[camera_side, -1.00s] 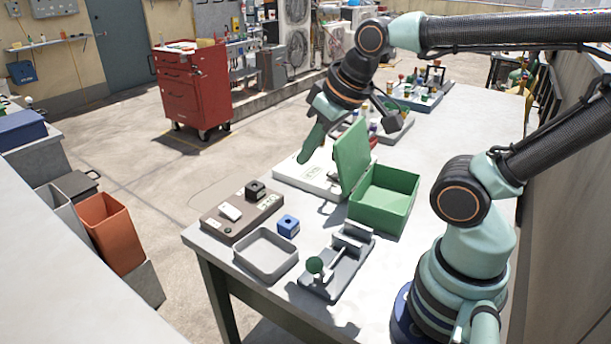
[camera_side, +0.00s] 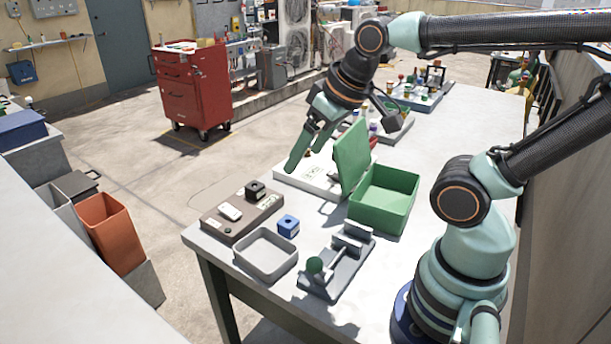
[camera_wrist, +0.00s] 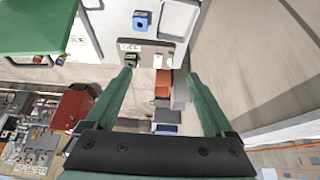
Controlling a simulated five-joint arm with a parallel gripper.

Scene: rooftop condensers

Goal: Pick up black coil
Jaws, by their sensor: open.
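The black coil (camera_side: 255,189) is a small dark block standing on the far part of the brown board (camera_side: 226,223) in the side view. In the wrist view the black coil (camera_wrist: 131,59) shows as a small dark block on the brown board, near the left fingertip in the picture. My gripper (camera_side: 305,156) is open and empty, above and to the right of the coil in the side view, clearly apart from it. In the wrist view my gripper (camera_wrist: 160,76) has its two green fingers spread wide with nothing between them.
A blue block (camera_side: 288,226), a grey tray (camera_side: 246,256) and a grey fixture with a green knob (camera_side: 315,265) lie nearer the front. A green box with its lid raised (camera_side: 398,212) stands right of the board. A white panel (camera_side: 287,175) lies behind.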

